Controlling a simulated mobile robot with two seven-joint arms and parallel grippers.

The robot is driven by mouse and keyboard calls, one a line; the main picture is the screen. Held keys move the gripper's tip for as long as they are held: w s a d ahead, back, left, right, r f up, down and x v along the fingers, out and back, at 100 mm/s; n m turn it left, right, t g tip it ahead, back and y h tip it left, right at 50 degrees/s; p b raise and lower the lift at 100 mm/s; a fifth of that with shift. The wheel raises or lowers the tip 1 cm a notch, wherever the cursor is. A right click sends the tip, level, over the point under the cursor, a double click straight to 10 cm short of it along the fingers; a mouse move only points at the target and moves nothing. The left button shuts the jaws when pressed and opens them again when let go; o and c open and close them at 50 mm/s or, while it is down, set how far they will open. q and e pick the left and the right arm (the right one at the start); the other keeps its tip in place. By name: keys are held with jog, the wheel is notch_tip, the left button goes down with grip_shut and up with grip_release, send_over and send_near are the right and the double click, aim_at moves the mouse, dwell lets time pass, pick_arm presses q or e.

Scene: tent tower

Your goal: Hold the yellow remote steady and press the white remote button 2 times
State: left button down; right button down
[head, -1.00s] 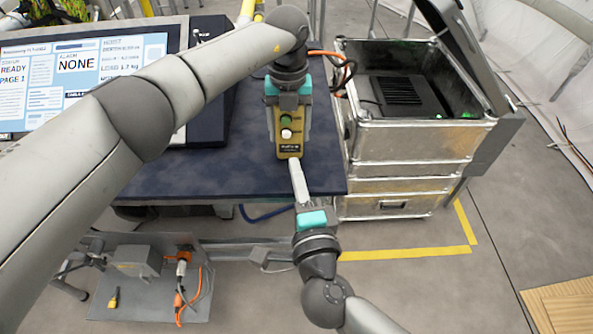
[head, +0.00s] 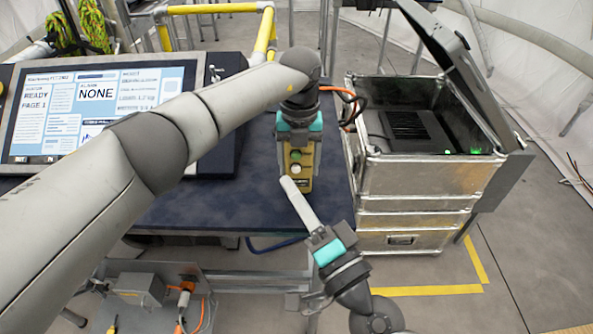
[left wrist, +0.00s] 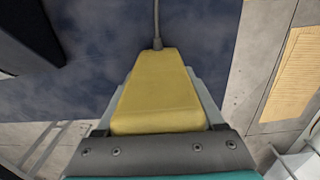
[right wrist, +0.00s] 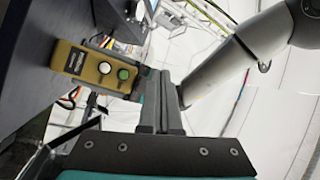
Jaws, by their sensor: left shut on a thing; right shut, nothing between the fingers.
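The yellow remote (head: 302,181) is held over the blue table, with a green button (head: 295,155) and a white button (head: 295,168) on its face. My left gripper (head: 298,147) is shut on it, a finger on each side. The left wrist view shows the remote's plain yellow back (left wrist: 160,88). My right gripper (head: 285,181) is shut and empty. Its tips overlap the remote's lower left edge in the head view, just below the white button. In the right wrist view the white button (right wrist: 104,67) is uncovered, and the fingers (right wrist: 158,80) appear apart from it.
The blue table (head: 220,205) lies below, with a display screen (head: 95,110) at its left. An open metal case (head: 415,175) stands close at right. A grey cable leaves the remote (left wrist: 157,25). An orange cable (head: 345,95) runs near the left gripper.

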aim_at(296, 169)
jog(key=f+n+g, duration=0.1)
jog(key=n+g, duration=0.1)
jog(key=n, duration=0.1)
jog(key=s+d+f+n+g, duration=0.1)
jog(key=f+n+g, duration=0.1)
jog(key=s+f+n+g, duration=0.1)
jog(key=f+n+g, duration=0.1)
jog(key=n, duration=0.1)
jog(key=shift+s+d+f+n+y, duration=0.15)
jog(key=shift+d+n+y, duration=0.15)
jog(key=shift+y, duration=0.1)
jog(key=shift+w+a, duration=0.1)
jog(key=shift+w, duration=4.3)
jog(key=shift+w, duration=0.15)
jog(key=shift+w, duration=0.25)
